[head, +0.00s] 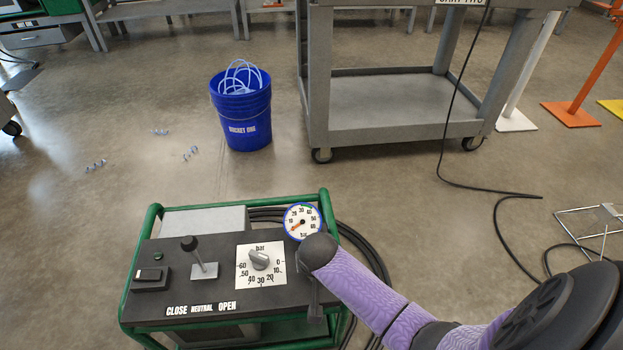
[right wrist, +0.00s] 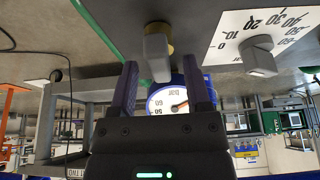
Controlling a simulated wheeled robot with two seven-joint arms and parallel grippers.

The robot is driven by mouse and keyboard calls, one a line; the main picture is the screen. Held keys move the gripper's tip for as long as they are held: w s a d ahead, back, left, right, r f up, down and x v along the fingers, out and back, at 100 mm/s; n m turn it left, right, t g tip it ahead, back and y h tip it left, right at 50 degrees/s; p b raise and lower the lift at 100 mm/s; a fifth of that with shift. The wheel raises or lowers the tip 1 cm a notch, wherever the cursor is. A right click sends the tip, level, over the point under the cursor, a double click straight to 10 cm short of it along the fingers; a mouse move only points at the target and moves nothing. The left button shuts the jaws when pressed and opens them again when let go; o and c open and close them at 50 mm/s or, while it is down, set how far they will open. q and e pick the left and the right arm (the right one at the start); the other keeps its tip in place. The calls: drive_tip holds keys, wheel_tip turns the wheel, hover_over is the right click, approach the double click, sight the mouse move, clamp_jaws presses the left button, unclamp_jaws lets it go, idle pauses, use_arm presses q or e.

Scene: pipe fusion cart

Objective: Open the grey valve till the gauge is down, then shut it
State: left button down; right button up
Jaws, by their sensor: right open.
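The grey valve handle (right wrist: 157,55) sits on a brass stem in the right wrist view, between my open right gripper's (right wrist: 161,68) fingertips. Whether the fingers touch it I cannot tell. In the head view my dark right hand (head: 320,253) covers the spot at the panel's right edge, so the valve is hidden there. The round blue-rimmed gauge (head: 302,221) stands at the panel's back right; its orange needle points to the lower left, near the low end. The gauge also shows upside down in the right wrist view (right wrist: 170,98). My left gripper is out of view.
The black panel (head: 220,280) in a green frame carries a grey bar dial (head: 259,259), a black-knobbed lever (head: 204,262) and a small switch (head: 151,279). A blue bucket (head: 241,115) and grey cart (head: 390,110) stand behind. Black hoses coil right of the frame.

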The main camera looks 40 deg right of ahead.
drive_tip(key=c, duration=0.7)
clamp_jaws()
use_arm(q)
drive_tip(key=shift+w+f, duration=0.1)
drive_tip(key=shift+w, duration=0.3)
